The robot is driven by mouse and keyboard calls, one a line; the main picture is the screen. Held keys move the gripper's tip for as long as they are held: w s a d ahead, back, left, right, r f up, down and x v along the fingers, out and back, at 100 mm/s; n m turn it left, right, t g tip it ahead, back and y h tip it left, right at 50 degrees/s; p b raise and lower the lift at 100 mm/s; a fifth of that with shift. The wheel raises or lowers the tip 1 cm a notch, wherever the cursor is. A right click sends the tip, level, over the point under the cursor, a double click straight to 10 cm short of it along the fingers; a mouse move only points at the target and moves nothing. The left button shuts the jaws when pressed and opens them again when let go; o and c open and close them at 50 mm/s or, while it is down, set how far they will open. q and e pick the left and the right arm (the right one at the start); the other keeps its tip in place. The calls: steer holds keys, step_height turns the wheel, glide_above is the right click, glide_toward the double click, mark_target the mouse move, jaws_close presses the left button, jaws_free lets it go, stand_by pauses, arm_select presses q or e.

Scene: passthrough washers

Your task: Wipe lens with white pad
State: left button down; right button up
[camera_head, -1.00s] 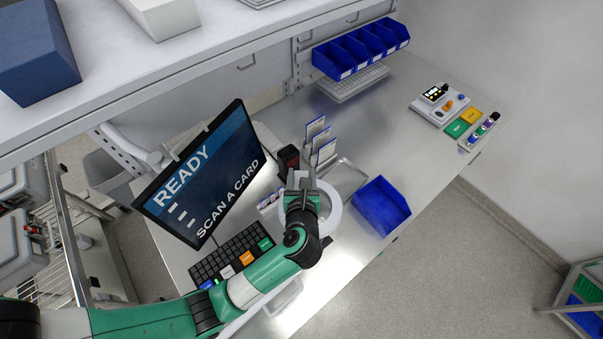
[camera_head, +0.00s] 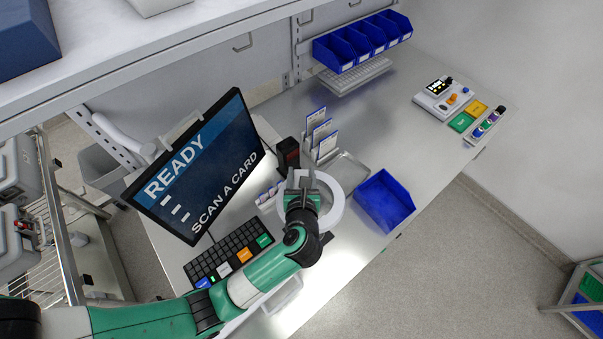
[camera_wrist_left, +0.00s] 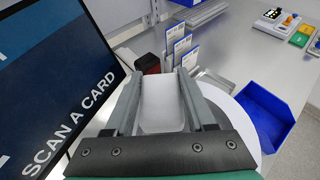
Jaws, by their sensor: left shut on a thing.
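My left gripper (camera_head: 302,182) is over the worktable and shut on a white pad. The pad (camera_wrist_left: 161,105) shows flat and pale between the two grey fingers in the left wrist view. A small dark red and black device (camera_head: 288,155) stands just beyond the fingertips. It also shows in the left wrist view (camera_wrist_left: 148,64), ahead and slightly left of the pad. I cannot make out a lens on it. A white ring-shaped part (camera_head: 334,208) lies below and around the gripper, partly hidden by it. My right gripper is not in view.
A monitor (camera_head: 200,165) and a keyboard (camera_head: 222,254) stand left of the gripper. Upright white cards (camera_head: 318,135) in a holder and a metal tray (camera_head: 352,170) are close beyond it. A blue bin (camera_head: 385,200) is to the right.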

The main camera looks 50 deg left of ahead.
arm_select(q)
steer(key=shift+f+b, duration=0.65)
steer(key=shift+f, duration=0.4)
steer(key=shift+s+d+r, duration=0.1)
steer(key=shift+d, duration=1.85)
steer(key=shift+s+d+f+b, duration=0.15)
steer(key=shift+d+b, duration=0.25)
steer(key=shift+d, duration=1.5)
steer(key=shift+a+p, duration=0.65)
steer(key=shift+a, duration=0.7)
steer(key=shift+w+a+p, duration=0.2)
steer(key=shift+a+p, duration=0.2)
steer(key=shift+a, duration=1.35)
steer(key=shift+a+f, duration=0.1)
steer(key=shift+a, duration=0.65)
